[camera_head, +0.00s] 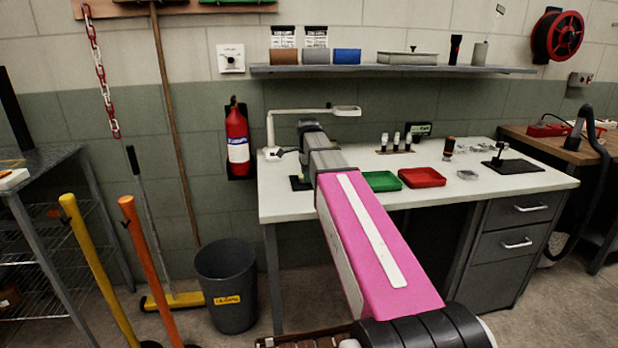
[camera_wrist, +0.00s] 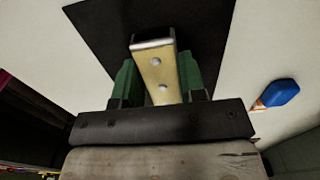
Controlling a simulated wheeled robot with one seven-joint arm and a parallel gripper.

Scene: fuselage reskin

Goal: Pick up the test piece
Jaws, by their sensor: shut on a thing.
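The test piece (camera_wrist: 156,70) is a pale gold metal strip or channel with two round rivets or holes, seen in the wrist view. My gripper (camera_wrist: 158,82) has its two green fingers on either side of the piece and is shut on it. The piece is over a black mat (camera_wrist: 95,35) on the white bench; I cannot tell whether it still touches the mat. In the head view the black mat (camera_head: 298,184) shows only at its edge, and my arm hides the gripper's fingers and the test piece.
A blue object (camera_wrist: 281,92) lies to the right in the wrist view. On the workbench (camera_head: 290,205) are a green tray (camera_head: 381,181), a red tray (camera_head: 422,177) and a lamp (camera_head: 345,111). A shelf (camera_head: 390,69) hangs above. A bin (camera_head: 227,285) stands left.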

